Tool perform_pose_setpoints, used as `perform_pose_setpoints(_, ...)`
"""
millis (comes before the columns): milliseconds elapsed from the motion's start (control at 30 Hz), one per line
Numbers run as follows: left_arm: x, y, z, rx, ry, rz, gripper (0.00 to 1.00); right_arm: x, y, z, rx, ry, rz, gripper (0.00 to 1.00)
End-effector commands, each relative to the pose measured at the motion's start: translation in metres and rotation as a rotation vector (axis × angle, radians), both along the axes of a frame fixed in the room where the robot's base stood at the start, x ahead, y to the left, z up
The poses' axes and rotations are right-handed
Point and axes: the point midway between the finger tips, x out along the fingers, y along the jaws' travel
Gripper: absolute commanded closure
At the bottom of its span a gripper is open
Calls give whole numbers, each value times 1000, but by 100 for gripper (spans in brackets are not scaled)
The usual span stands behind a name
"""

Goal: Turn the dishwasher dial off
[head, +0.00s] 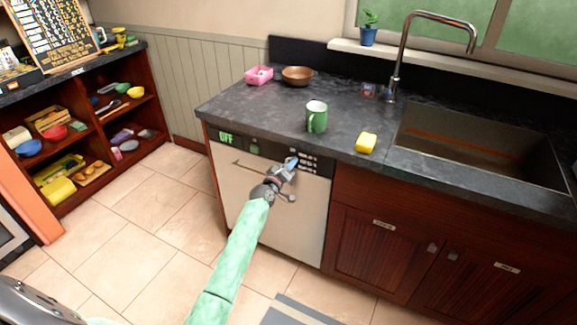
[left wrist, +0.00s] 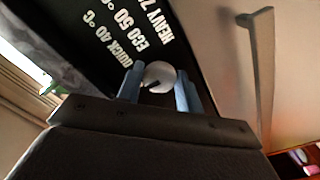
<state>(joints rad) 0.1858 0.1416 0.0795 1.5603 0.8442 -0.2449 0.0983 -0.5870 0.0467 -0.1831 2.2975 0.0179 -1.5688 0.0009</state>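The dishwasher (head: 243,200) has a white door under the counter, with a black control strip along its top. My left gripper (head: 291,163) is at the control strip. The gripper hides the dial in the head view. My right gripper is out of view.
A door handle (left wrist: 262,75) is right of the dial in the left wrist view. On the counter (head: 260,108) above are a green mug (head: 316,117), a yellow sponge (head: 366,143) and a brown bowl (head: 297,76). The tiled floor (head: 160,205) at left is clear.

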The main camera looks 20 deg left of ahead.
Motion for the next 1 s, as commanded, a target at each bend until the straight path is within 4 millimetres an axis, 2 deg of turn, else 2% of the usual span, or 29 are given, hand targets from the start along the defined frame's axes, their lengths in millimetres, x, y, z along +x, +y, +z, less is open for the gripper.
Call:
perform_pose_setpoints(33,0,0,0,-1,1,1,56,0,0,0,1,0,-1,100)
perform_pose_setpoints(100,0,0,0,0,1,1,43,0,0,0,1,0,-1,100)
perform_pose_setpoints(400,-1,0,0,0,0,0,43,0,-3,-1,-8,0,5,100)
perform_pose_setpoints(567,-12,1,-2,0,1,1,43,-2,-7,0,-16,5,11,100)
perform_pose_setpoints(667,-26,3,-3,2,1,1,43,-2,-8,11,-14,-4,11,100)
perform_pose_setpoints(800,-48,4,-3,0,1,1,43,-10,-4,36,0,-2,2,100)
perform_pose_setpoints(1000,-70,6,-2,0,0,1,43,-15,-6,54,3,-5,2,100)
